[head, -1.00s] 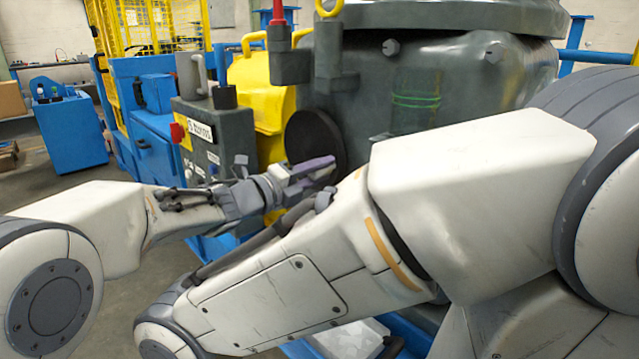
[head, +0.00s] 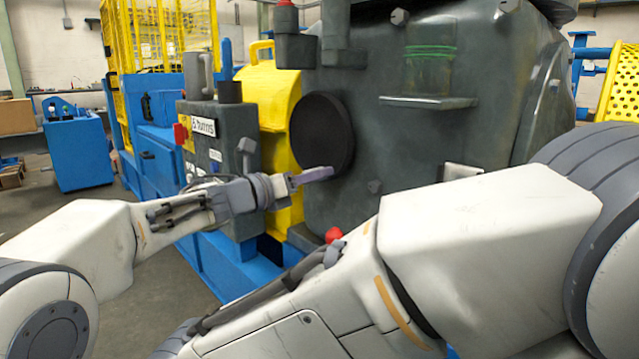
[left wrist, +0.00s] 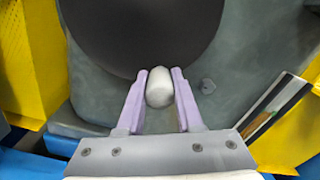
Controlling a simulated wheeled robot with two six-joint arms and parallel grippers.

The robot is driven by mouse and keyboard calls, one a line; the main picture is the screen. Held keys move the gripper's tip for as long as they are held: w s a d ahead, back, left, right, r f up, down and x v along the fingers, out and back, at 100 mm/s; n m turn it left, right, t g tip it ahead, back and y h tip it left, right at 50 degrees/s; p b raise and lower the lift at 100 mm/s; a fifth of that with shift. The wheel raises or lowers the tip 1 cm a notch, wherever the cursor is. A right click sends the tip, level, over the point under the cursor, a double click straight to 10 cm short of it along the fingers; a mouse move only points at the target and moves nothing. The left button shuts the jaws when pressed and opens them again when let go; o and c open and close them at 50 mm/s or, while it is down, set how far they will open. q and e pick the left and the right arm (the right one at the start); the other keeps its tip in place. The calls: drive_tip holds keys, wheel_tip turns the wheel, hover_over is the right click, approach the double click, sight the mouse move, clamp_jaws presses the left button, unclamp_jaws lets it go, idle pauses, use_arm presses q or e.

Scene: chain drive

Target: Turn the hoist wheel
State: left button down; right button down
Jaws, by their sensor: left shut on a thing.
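The hoist wheel is a dark round disc (head: 321,132) on the front of the grey-green machine; its lower part fills the top of the left wrist view (left wrist: 145,30). My left gripper (head: 322,174) is at the wheel's lower edge. In the left wrist view its two lilac fingers (left wrist: 159,80) are on either side of a pale rounded knob (left wrist: 159,90), shut on it. The knob overlaps the wheel's lower rim; how it joins the wheel is hidden. My right arm crosses the foreground, and its gripper is not seen.
A grey control box (head: 215,150) with a red switch stands left of the wheel. A yellow cover (head: 268,100) is behind it. A metal ledge (head: 428,102) juts out right of the wheel. A blue frame (head: 220,265) runs below.

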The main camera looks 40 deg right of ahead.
use_arm(q)
drive_tip(key=shift+w+f+m, duration=0.25)
drive_tip(key=shift+w+m, duration=0.05)
drive_tip(key=shift+m, duration=0.1)
drive_tip(key=c, duration=0.6)
unclamp_jaws()
drive_tip(key=shift+r, duration=0.1)
drive_tip(key=a, duration=0.7)
drive_tip(key=s+a+p, duration=0.1)
drive_tip(key=a, duration=0.2)
drive_tip(key=shift+a, duration=0.25)
